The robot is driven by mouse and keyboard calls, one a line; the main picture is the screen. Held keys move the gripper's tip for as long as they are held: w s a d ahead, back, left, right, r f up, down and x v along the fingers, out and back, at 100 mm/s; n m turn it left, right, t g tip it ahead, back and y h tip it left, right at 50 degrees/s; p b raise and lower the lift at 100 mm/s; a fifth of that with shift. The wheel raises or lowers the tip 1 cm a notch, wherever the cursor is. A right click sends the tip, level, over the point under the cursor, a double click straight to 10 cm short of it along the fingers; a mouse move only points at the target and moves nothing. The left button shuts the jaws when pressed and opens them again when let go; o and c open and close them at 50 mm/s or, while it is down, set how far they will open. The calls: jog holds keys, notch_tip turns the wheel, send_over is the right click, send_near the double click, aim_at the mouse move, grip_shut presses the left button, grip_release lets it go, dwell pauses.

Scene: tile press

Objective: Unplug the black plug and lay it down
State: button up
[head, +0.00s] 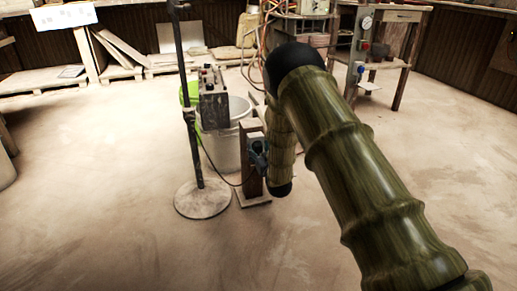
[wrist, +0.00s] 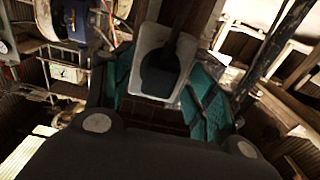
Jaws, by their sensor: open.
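The black plug (wrist: 160,78) sits in a pale grey socket plate (wrist: 150,58) in the wrist view, with a dark cable or stem running up from it. My gripper (wrist: 160,92) is open, its teal finger pads standing on either side of the plate and plug. I cannot tell whether the pads touch either one. In the head view my gripper (head: 258,158) is at a short dark post (head: 250,178) on the floor; the plug and socket are too small or hidden there.
A tall black stand (head: 203,199) with a round base is left of the post. A wooden table (head: 398,15) stands at the back right. The floor in front is clear.

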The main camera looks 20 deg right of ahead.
aim_at(259, 150)
dwell(0.3)
grip_shut()
jog(key=shift+s+d+p, duration=0.1)
jog(key=shift+s+p, duration=1.3)
jog(key=shift+s, duration=1.3)
jog(key=shift+s, duration=0.35)
